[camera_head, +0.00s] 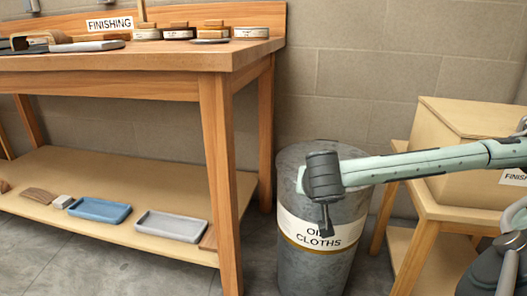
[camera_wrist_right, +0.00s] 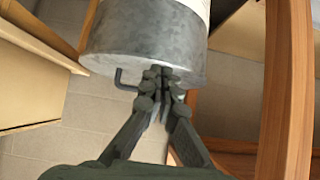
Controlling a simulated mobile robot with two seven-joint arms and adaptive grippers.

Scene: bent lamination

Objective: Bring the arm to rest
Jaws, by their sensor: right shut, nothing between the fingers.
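My right arm (camera_head: 430,163) reaches in from the right in the head view, with its dark gripper (camera_head: 327,226) hanging in front of the grey metal bin (camera_head: 300,262) labelled for oily cloths. The gripper's fingers are together and hold nothing. In the right wrist view the closed fingertips (camera_wrist_right: 163,82) overlap the edge of the metal bin (camera_wrist_right: 140,45). I cannot tell whether they touch it. My left gripper is not in view.
A wooden workbench (camera_head: 150,62) marked FINISHING stands left of the bin, with tins on top and a blue tray (camera_head: 98,210) and a grey tray (camera_head: 172,226) on its lower shelf. A wooden box (camera_head: 455,135) on a stand is at the right.

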